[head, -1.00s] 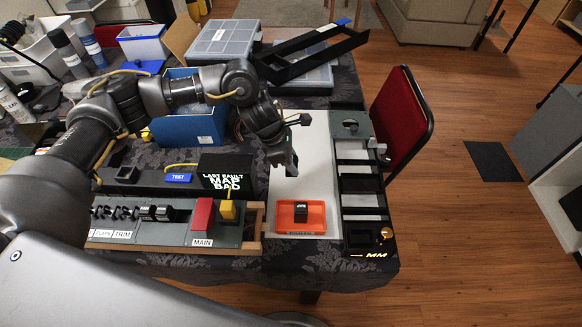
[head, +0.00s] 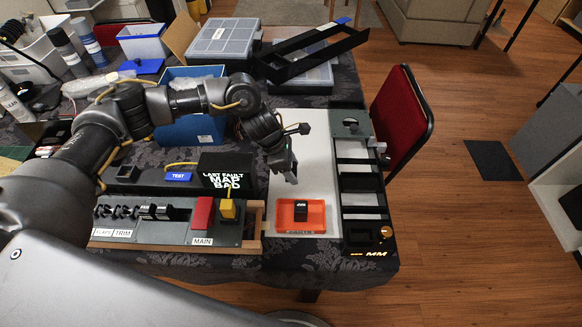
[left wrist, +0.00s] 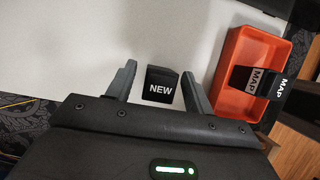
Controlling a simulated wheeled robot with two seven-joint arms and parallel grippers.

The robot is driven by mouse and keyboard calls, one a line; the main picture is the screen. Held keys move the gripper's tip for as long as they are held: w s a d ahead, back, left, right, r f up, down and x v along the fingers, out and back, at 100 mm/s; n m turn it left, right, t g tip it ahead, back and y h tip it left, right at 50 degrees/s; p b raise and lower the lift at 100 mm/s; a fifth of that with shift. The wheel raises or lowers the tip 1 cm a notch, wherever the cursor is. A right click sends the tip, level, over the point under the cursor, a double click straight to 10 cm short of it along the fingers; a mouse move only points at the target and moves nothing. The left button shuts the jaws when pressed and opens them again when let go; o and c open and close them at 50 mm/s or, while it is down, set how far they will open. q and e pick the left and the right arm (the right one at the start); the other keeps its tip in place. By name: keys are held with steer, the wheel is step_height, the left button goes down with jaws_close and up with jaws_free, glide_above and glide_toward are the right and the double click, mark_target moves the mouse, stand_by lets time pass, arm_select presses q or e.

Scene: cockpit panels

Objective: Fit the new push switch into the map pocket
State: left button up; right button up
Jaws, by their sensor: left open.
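The new push switch (left wrist: 160,86), a small black block marked NEW, stands on the pale board between the fingers of my left gripper (left wrist: 159,70). The fingers are apart, with a gap on both sides of it. In the head view my left gripper (head: 290,178) points down over the board; the new switch cannot be made out there. A black switch marked MAP (left wrist: 257,82) lies in the orange tray (left wrist: 232,98). A dark gap (head: 181,215) shows in the switch panel (head: 150,232); I cannot tell whether it is the map pocket. My right gripper is out of view.
The orange tray (head: 285,229) is at the board's front edge. A black rack (head: 360,205) stands right of the board (head: 310,150). A display box (head: 226,174) reading LAST FAULT MAP BAD, a red block (head: 202,214) and a yellow block (head: 229,211) are to the left.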

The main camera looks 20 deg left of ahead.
arm_select(q)
steer(key=shift+r, duration=0.2)
steer(key=shift+a+r, duration=0.2)
steer(key=shift+r, duration=0.15)
steer(key=b+v, duration=0.1)
steer(key=v, duration=1)
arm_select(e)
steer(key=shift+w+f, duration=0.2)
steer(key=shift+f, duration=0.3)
